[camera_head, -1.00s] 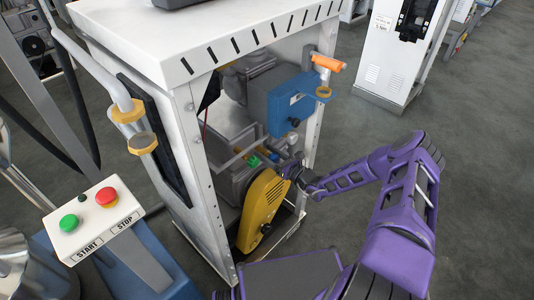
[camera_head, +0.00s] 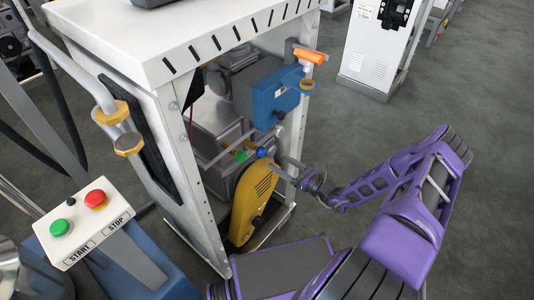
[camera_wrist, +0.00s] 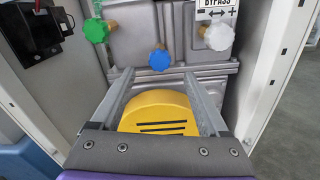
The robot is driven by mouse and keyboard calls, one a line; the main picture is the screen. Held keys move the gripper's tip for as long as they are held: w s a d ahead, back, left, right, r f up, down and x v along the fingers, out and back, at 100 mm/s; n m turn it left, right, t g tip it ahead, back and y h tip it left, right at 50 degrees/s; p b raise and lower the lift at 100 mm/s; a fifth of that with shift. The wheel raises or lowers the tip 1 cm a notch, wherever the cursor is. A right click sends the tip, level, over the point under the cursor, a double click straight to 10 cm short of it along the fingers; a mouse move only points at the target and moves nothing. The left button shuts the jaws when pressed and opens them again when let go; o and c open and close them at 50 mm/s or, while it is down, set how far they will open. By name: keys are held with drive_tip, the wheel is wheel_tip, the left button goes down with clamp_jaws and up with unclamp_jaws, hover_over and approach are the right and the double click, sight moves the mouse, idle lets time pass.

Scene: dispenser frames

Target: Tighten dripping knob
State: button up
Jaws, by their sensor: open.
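Three knobs on brass stems show in the wrist view: a green knob (camera_wrist: 96,30) at left, a blue knob (camera_wrist: 159,60) in the middle and a white knob (camera_wrist: 218,37) at right. I see no drip on any of them. In the head view the green knob (camera_head: 240,156) and blue knob (camera_head: 261,152) sit inside the open cabinet. My gripper (camera_wrist: 158,75) is open and empty, its fingers pointing into the cabinet. In the wrist view the blue knob shows between and beyond the fingertips, with no visible contact. In the head view my gripper (camera_head: 284,172) is at the cabinet's right opening.
A yellow cover (camera_head: 250,203) sits below the knobs, showing between my fingers. A blue box (camera_head: 272,97) and an orange handle (camera_head: 310,56) are above. The cabinet's white post (camera_head: 294,130) stands close by. A START/STOP box (camera_head: 86,222) is at left.

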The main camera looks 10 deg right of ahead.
drive_tip(key=v, duration=0.5)
idle(0.4)
